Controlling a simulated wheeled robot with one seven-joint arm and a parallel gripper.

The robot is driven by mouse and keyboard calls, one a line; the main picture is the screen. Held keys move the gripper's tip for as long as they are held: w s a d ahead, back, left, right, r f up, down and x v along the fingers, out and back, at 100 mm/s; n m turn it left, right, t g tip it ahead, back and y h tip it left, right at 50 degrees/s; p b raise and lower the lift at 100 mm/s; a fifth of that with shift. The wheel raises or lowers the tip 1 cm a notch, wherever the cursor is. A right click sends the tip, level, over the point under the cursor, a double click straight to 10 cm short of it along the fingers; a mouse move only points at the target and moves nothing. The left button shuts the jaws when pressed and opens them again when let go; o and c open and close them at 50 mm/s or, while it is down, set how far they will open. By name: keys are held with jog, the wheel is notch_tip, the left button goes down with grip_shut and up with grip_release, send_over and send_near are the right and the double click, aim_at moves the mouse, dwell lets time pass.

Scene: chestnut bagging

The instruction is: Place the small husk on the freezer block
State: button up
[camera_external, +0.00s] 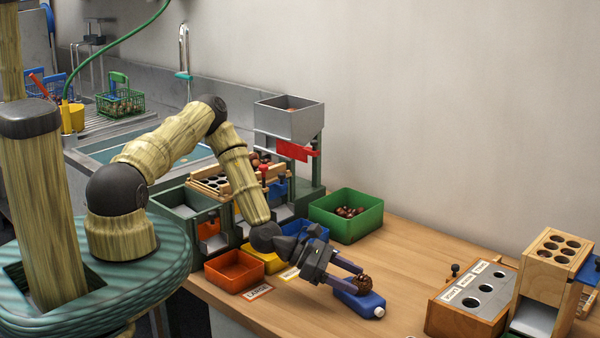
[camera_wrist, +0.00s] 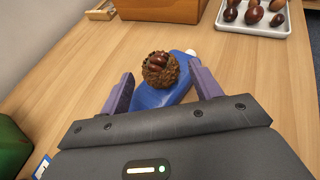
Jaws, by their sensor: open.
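The small husk (camera_wrist: 160,70) is brown and spiky, with dark chestnuts showing in its top. It sits on the blue freezer block (camera_wrist: 152,97), which lies flat on the table and has a white cap at one end. In the external view the husk (camera_external: 364,283) rests on the freezer block (camera_external: 352,301). My gripper (camera_wrist: 160,88) is open, one finger on each side of the block, with gaps between the fingers and the husk. The near part of the block is hidden by my gripper body.
A green bin (camera_external: 345,216) with chestnuts stands behind, and an orange bin (camera_external: 234,271) stands left. A wooden box with labelled holes (camera_external: 470,299) is at right. A white tray of chestnuts (camera_wrist: 250,17) lies at the far right in the wrist view. Bare table lies between.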

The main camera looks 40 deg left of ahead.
jog(key=v, duration=1)
jog(key=shift+b, duration=0.4)
jog(key=shift+a, duration=0.1)
jog(key=s+a+m+g+y, duration=0.1)
jog(key=m, duration=0.2)
jog(key=s+a+f+m+g+y, duration=0.1)
jog(key=a+m+y, duration=0.1)
jog(key=m, duration=0.1)
jog(key=s+a+m+g+y, duration=0.1)
jog(key=a+m+y, duration=0.1)
jog(key=shift+f+m+g, duration=0.2)
jog(key=shift+m+g, duration=0.2)
jog(key=s+a+r+m+y, duration=0.3)
jog(key=r+m, duration=0.4)
jog(key=r, duration=0.3)
jog(key=s+a+r+m+y, duration=0.3)
jog(key=s+r+m, duration=0.1)
jog(key=r+m, duration=0.4)
notch_tip(320, 180, up, 2)
jog(key=shift+y, duration=0.3)
